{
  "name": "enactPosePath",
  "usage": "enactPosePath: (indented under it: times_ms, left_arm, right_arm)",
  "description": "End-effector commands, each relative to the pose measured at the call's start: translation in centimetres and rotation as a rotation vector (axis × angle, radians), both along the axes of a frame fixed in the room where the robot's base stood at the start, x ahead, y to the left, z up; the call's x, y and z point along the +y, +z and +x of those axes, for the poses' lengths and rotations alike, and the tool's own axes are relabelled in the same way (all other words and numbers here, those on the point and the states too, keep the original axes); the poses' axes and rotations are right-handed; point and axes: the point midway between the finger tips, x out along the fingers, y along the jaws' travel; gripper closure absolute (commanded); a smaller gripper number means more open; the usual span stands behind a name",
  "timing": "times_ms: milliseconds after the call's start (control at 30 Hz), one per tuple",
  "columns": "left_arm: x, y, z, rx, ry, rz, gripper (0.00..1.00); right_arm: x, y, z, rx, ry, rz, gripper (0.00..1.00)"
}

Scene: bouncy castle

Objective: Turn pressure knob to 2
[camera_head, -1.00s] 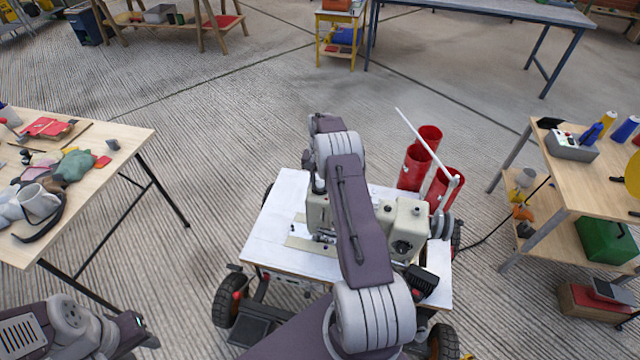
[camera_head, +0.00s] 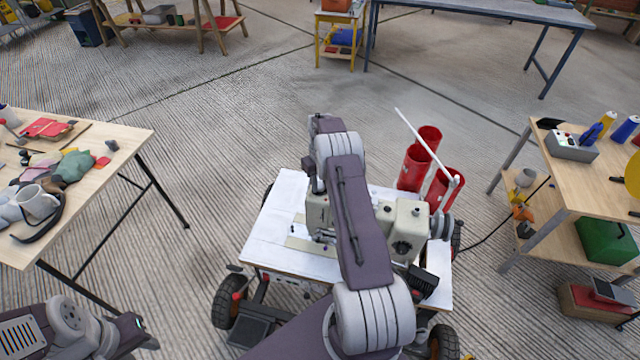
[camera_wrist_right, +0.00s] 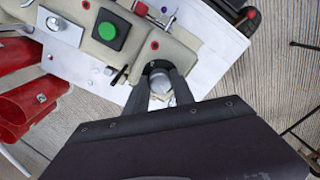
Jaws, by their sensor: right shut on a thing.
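The sewing machine (camera_head: 408,222) is cream-coloured and stands on a white-topped wheeled cart. In the head view my right arm covers the middle of the machine, and the knob cannot be made out. Part of my left arm shows at the lower left; its gripper is not visible.
Several red cylinders (camera_head: 413,167) stand behind the machine, with a thin white rod above them. The white cart top (camera_head: 275,225) has bare room at left. A cluttered wooden table (camera_head: 125,140) is at left, and another (camera_head: 575,175) at right. Open floor lies behind the cart.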

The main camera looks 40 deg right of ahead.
Motion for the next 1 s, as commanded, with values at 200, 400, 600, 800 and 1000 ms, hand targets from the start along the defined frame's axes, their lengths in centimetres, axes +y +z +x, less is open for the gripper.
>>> enactPosePath:
  times_ms: [200,400,600,800,1000]
  left_arm:
    - [0.00,0.00,0.00,0.000,0.000,0.000,0.64]
    - [0.00,0.00,0.00,0.000,0.000,0.000,0.64]
    - [0.00,0.00,0.00,0.000,0.000,0.000,0.64]
    - [0.00,0.00,0.00,0.000,0.000,0.000,0.64]
    - [0.00,0.02,0.00,0.000,0.000,0.000,0.64]
  right_arm:
    - [-0.02,0.04,0.01,0.000,0.025,0.000,1.00]
    - [-0.02,0.04,0.01,0.000,0.027,0.000,1.00]
    - [-0.02,0.04,0.01,0.000,0.027,0.000,0.62]
    - [-0.02,0.03,0.01,0.000,0.026,0.000,0.48]
    - [-0.04,0.47,0.04,-0.001,0.026,-0.001,0.48]
